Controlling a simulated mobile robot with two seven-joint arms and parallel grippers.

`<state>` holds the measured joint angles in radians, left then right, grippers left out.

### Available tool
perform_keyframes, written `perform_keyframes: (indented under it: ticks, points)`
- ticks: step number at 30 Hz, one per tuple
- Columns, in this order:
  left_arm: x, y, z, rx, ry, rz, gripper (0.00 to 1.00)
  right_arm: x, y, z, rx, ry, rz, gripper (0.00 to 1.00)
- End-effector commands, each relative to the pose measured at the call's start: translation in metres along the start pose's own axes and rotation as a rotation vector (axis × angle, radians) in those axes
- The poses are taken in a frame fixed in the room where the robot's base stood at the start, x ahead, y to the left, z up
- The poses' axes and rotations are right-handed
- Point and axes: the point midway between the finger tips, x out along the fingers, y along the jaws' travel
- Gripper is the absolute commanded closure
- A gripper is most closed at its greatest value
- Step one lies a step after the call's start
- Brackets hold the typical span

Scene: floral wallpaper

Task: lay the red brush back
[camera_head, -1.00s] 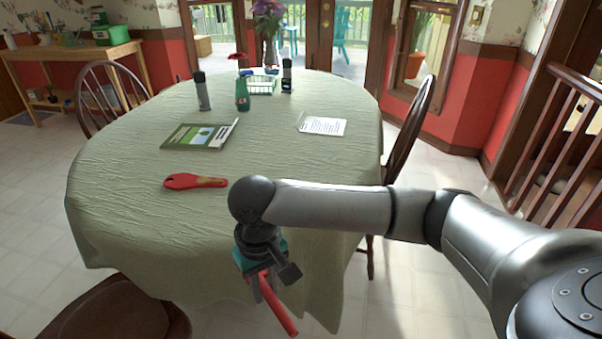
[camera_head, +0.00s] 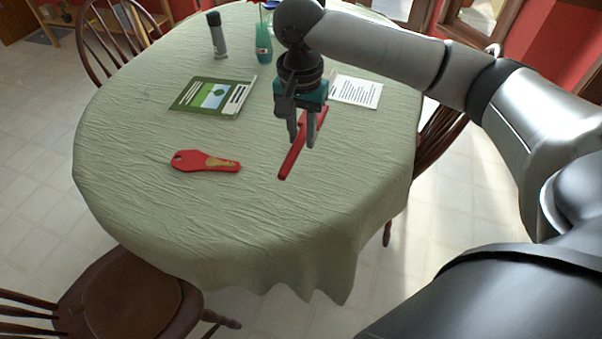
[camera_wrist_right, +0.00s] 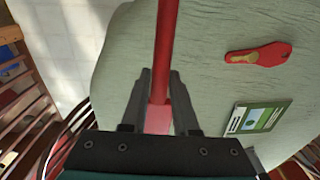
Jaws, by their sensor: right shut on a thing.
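My right gripper (camera_head: 303,142) points down over the table, shut on a long red bar-like thing, which I take for the red brush (camera_head: 291,163). The brush slants from upper right to lower left between the fingers. The right wrist view shows the brush (camera_wrist_right: 167,42) running out past the right gripper (camera_wrist_right: 160,76) toward the top edge. I cannot tell whether its lower end touches the cloth. The part behind the fingers is partly hidden. My left gripper is in neither view.
A flat red paddle-shaped thing with a tan patch (camera_head: 205,162) lies left of the gripper on the green tablecloth (camera_head: 230,215). The front cloth is clear.

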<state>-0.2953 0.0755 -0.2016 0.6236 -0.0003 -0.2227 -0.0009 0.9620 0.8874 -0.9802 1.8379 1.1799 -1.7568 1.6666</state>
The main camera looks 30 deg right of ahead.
Motion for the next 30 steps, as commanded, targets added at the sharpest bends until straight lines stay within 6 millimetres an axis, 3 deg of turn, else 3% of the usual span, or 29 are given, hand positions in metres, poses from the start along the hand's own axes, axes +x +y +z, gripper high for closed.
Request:
perform_keyframes:
  ticks: [3,12,16,23,30]
  points:
    - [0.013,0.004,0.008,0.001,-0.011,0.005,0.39,0.035,0.001,0.002,0.0,-0.001,0.005,1.0]
    - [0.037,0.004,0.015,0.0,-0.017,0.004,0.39,0.115,0.001,0.007,-0.003,0.0,0.004,1.0]
    - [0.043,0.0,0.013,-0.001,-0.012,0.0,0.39,0.136,0.001,0.008,-0.004,0.0,0.001,1.0]
    - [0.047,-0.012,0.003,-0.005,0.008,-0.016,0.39,0.151,0.0,0.009,-0.005,0.001,0.0,1.0]
    - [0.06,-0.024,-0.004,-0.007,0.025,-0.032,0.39,0.186,0.001,0.011,-0.005,0.0,0.002,1.0]
